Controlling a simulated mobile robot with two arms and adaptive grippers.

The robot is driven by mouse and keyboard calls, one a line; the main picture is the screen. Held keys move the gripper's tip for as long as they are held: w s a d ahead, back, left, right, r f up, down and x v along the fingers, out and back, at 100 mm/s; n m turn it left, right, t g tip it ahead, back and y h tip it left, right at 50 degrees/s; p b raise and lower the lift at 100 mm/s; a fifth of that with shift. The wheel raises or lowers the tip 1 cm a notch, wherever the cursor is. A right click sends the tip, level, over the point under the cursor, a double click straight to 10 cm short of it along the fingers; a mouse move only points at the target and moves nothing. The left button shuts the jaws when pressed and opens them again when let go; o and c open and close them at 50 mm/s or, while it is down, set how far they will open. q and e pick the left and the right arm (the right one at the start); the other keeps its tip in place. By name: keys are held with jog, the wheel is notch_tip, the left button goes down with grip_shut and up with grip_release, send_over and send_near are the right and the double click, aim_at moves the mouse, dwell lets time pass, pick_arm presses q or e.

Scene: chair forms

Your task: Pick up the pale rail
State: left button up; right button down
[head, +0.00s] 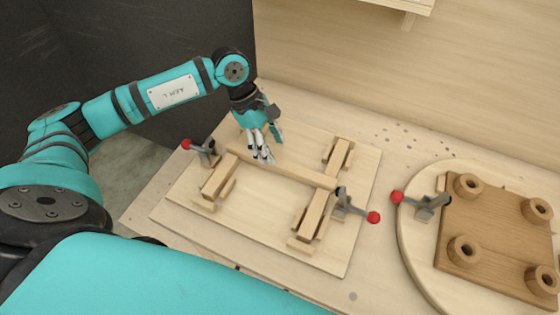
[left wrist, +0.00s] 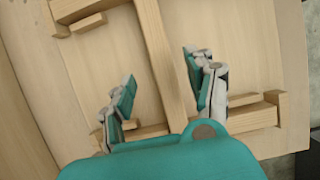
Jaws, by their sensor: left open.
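The pale rail (head: 300,174) is a long light-wood bar lying across the fixture board, with its ends near the two side pieces. My left gripper (head: 261,153) is over the left part of the rail, pointing down. In the left wrist view the rail (left wrist: 163,50) runs between the two spread fingers of the open left gripper (left wrist: 159,66). A gap shows on each side of the rail. I cannot tell how far above the board the fingertips are. My right gripper is not in view.
The fixture board (head: 262,213) carries wooden side pieces (head: 318,205) and red-knobbed clamps (head: 204,150) (head: 352,207). At right, a round board (head: 417,255) holds a brown plate (head: 500,236) with several round sockets; another red-knobbed clamp (head: 425,203) stands beside it. A dark panel (head: 150,40) is behind my left arm.

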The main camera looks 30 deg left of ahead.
aim_at(279, 162)
pick_arm(q)
jog(key=shift+s+d+f+p, duration=0.1)
jog(key=shift+d+f+p, duration=0.2)
jog(key=shift+f+p, duration=0.25)
jog(key=p+x, duration=0.1)
jog(key=x, duration=0.2)
jog(key=shift+d+f+p, duration=0.15)
jog(key=shift+f+p, duration=0.1)
jog(key=shift+p, duration=0.1)
jog(key=shift+f, duration=0.35)
grip_shut()
